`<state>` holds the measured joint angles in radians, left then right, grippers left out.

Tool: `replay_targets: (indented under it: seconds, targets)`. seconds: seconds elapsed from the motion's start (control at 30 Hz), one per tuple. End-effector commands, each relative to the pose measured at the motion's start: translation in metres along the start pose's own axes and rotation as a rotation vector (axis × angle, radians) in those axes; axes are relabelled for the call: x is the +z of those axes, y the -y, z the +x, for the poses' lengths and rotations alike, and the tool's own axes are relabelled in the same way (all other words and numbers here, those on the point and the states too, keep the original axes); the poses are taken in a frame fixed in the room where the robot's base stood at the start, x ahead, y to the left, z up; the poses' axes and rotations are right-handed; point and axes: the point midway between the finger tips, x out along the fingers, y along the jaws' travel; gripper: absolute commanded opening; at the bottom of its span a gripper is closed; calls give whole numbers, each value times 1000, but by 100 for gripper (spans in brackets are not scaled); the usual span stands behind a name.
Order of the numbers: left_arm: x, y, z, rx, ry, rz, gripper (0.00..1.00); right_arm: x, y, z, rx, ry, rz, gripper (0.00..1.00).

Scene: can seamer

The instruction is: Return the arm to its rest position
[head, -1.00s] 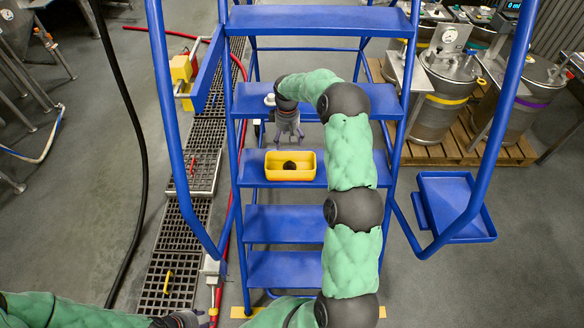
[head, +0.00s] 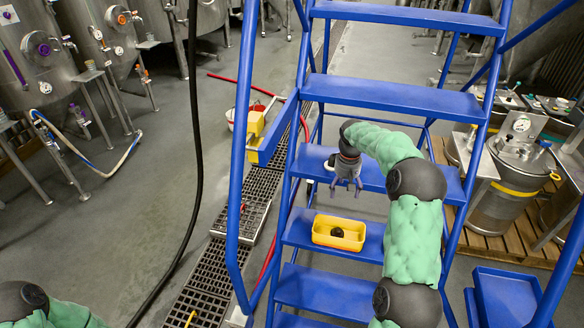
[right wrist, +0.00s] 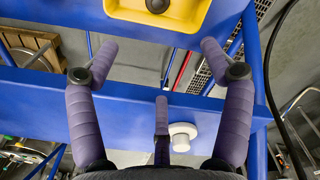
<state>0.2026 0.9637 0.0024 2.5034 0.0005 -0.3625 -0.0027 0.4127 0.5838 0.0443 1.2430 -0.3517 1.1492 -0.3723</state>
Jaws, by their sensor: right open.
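My right arm (head: 413,235) has green padded sleeves and dark joints and reaches up in front of the blue step ladder (head: 395,93). Its gripper (head: 346,193) hangs fingers-down, above and behind the yellow bin. In the right wrist view the purple fingers (right wrist: 160,55) are spread apart with nothing between them. The yellow bin (head: 318,240) sits on a ladder step and holds a small dark round object (head: 337,232). The bin also shows at the top of the right wrist view (right wrist: 120,8). My left arm (head: 60,314) shows only at the bottom left corner; its gripper is out of view.
A white round piece (right wrist: 182,137) is on a blue step below the fingers. A yellow box (head: 254,128) is at the ladder's left rail. A blue tray (head: 508,298) is at lower right. Steel vessels (head: 508,190) stand on a pallet. A black hose (head: 197,150) hangs at left.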

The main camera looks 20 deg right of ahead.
Motion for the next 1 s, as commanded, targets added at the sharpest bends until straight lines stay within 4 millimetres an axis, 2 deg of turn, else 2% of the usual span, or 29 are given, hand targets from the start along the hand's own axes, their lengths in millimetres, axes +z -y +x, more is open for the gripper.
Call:
replay_targets:
  seconds: [0.2, 0.27, 0.37, 0.53, 0.67, 0.8, 0.87, 1.0]
  targets:
    - [0, 0, 0, 0, 0, 0, 40, -1, 6, 9, -8, 0, -4, 80]
    - [0, 0, 1, 0, 0, 0, 40, -3, 16, 20, -19, -3, -9, 80]
    - [0, 0, 2, 0, 0, 0, 40, -7, 43, 52, -50, -14, -17, 80]
    - [0, 1, 4, 0, 0, 0, 40, -4, 118, 129, -133, -42, -16, 80]
    - [0, 2, 5, 0, 0, 0, 40, 15, 182, 183, -201, -56, 8, 80]
    - [0, 3, 7, 0, 0, 0, 40, 51, 250, 231, -267, -61, 54, 80]
    - [0, 3, 8, 0, 0, 0, 40, 71, 276, 247, -290, -59, 77, 80]
    - [0, 4, 10, 0, 0, 0, 40, 123, 331, 275, -331, -46, 143, 80]
